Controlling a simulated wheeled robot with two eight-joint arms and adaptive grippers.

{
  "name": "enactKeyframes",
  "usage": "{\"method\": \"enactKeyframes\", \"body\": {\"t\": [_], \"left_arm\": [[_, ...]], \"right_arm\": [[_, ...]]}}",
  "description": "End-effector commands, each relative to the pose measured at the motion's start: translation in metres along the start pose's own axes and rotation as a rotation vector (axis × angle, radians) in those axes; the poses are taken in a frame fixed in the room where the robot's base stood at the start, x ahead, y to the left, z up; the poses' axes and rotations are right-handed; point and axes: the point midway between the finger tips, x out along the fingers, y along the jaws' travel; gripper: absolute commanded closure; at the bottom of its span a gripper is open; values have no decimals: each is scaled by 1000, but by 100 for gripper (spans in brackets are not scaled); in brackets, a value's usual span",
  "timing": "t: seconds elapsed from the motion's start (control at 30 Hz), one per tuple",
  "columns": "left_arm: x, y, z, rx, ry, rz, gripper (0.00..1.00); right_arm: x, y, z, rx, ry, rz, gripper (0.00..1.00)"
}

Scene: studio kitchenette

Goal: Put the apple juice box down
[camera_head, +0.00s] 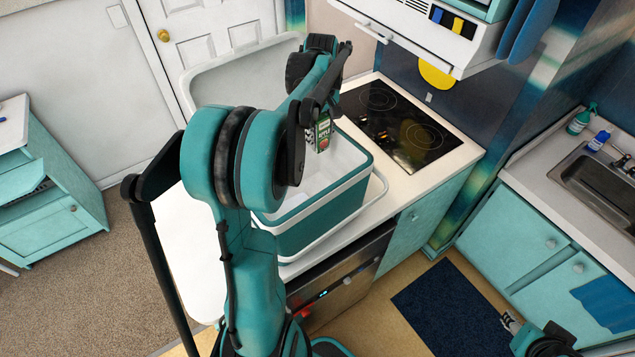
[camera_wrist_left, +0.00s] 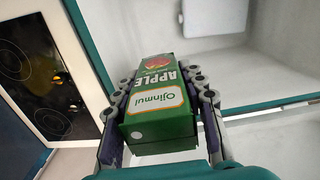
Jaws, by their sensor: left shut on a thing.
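The apple juice box, a small green carton, is in my left gripper (camera_head: 314,122). In the left wrist view the box (camera_wrist_left: 160,118) sits between the two finger rows of the left gripper (camera_wrist_left: 163,88), which are shut on its sides; its "APPLE" label faces the camera. In the head view the box (camera_head: 323,134) is partly covered by my arm and appears over the open cooler. My right gripper (camera_head: 510,322) is low at the bottom right, partly shown; its opening is unclear.
The teal cooler (camera_head: 318,228) with white inside stands on the white counter, its lid (camera_head: 245,82) raised behind. A black cooktop (camera_head: 408,125) lies to its right. A sink (camera_head: 600,185) with bottles is farther right.

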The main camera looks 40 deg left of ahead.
Motion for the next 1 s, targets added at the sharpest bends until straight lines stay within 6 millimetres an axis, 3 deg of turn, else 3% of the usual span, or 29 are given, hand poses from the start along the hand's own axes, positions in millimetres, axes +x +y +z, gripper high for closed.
{"method": "enactKeyframes", "body": {"t": [0.03, 0.4, 0.5, 0.77, 1.0], "left_arm": [[18, 0, 0, 0, 0, 0, 95], [120, 0, 0, 0, 0, 0, 95], [139, 0, 0, 0, 0, 0, 95], [159, 0, 0, 0, 0, 0, 95], [193, 0, 0, 0, 0, 0, 95]], "right_arm": [[4, 0, 2, 0, 0, 0, 60], [17, 0, 12, 0, 0, 0, 60], [20, 0, 14, 0, 0, 0, 60], [22, 0, 16, 0, 0, 0, 60], [28, 0, 20, 0, 0, 0, 60]]}}
